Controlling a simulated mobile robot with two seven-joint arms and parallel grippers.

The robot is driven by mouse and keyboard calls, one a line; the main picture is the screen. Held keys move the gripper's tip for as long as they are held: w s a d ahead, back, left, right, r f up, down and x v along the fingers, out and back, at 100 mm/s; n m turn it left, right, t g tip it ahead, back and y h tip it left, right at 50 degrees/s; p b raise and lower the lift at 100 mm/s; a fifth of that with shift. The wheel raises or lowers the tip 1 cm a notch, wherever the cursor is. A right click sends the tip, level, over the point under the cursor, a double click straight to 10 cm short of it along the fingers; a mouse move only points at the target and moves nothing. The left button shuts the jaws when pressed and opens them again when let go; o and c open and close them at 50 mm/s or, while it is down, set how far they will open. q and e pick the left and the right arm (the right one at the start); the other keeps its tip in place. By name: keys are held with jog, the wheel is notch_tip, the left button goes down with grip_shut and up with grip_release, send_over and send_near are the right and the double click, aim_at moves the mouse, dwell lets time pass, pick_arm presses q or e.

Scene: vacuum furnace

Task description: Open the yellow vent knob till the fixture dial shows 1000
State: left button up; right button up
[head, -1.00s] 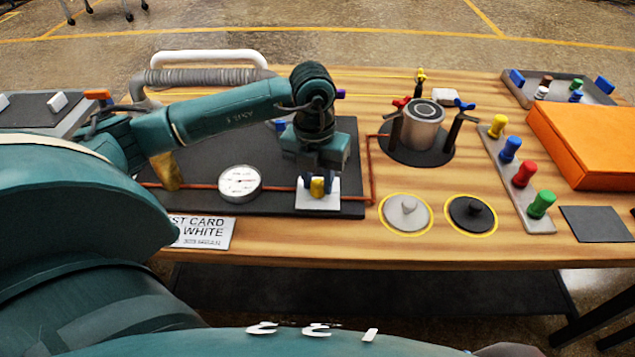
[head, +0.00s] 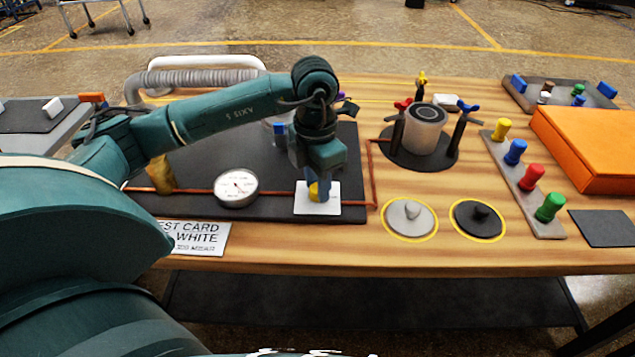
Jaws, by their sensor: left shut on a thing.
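The yellow vent knob (head: 313,192) sits on a white plate (head: 329,206) at the front right of the dark fixture board (head: 346,150). My left gripper (head: 318,188) points down over the plate and is shut on the knob, hiding most of it. The round white fixture dial (head: 237,187) stands left of the plate on the copper pipe (head: 276,194). The dial's needle and numbers are too small to read surely. My right gripper is not in view.
A grey cylinder (head: 424,130) with coloured-handled posts stands right of the board. Light (head: 410,215) and black (head: 478,217) lidded discs lie at the front. Coloured pegs (head: 532,177) and an orange box (head: 590,150) are farther right. A test card (head: 199,238) lies at the front edge.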

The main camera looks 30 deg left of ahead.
aim_at(316, 185)
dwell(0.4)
pick_arm(q)
jog(key=o, duration=1)
jog(key=r, duration=0.8)
jog(key=r+p, duration=0.1)
jog(key=r, duration=0.4)
jog(key=shift+w+a+r, duration=0.1)
jog(key=shift+w+a, duration=0.05)
jog(key=shift+a, duration=0.15)
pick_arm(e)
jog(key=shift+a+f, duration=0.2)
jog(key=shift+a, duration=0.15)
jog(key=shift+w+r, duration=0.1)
